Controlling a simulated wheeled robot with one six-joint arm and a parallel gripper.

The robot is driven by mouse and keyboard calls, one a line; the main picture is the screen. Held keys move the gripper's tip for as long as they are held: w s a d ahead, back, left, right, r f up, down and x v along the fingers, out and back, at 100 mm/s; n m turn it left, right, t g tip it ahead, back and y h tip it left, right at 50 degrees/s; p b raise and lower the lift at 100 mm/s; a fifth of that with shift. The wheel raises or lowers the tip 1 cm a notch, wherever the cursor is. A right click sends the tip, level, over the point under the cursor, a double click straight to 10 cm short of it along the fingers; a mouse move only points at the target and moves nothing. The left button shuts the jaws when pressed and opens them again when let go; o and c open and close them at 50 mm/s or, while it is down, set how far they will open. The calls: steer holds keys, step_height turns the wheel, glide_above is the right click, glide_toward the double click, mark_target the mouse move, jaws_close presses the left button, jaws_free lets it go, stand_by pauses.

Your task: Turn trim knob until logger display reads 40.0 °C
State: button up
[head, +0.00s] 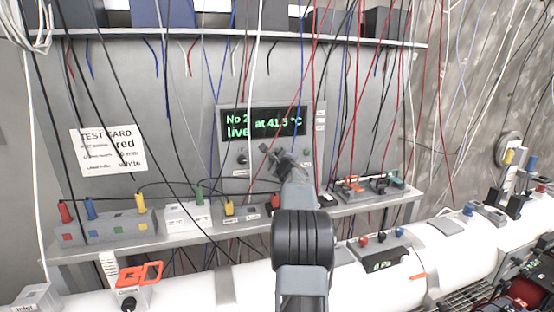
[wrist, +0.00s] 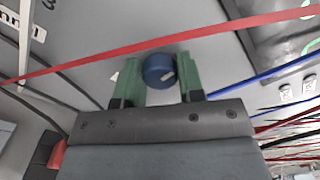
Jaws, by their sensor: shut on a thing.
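The logger display (head: 264,123) on the grey panel shows green text reading "No 2 live at 41.5 °C". My gripper (head: 270,155) is at the panel just below the display. In the wrist view, my gripper's green fingers (wrist: 160,78) are shut on the blue trim knob (wrist: 158,70), one on each side. The knob's pale pointer mark is turned toward the lower right of that view. In the head view, my gripper hides the knob. Another small round control (head: 242,158) shows on the panel left of my gripper.
A red wire (wrist: 95,56) crosses close to the knob and fingers in the wrist view. Many wires hang before the panel. A test card (head: 108,150) is at left. A shelf (head: 150,226) below bears plug blocks; a white pipe (head: 190,288) runs under it.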

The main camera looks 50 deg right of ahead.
steer(key=shift+f+b, duration=0.15)
steer(key=shift+b, duration=0.25)
steer(key=shift+n+b, duration=7.5)
steer(key=shift+n, duration=1.4)
steer(key=o, duration=0.9)
steer(key=shift+s, duration=0.1)
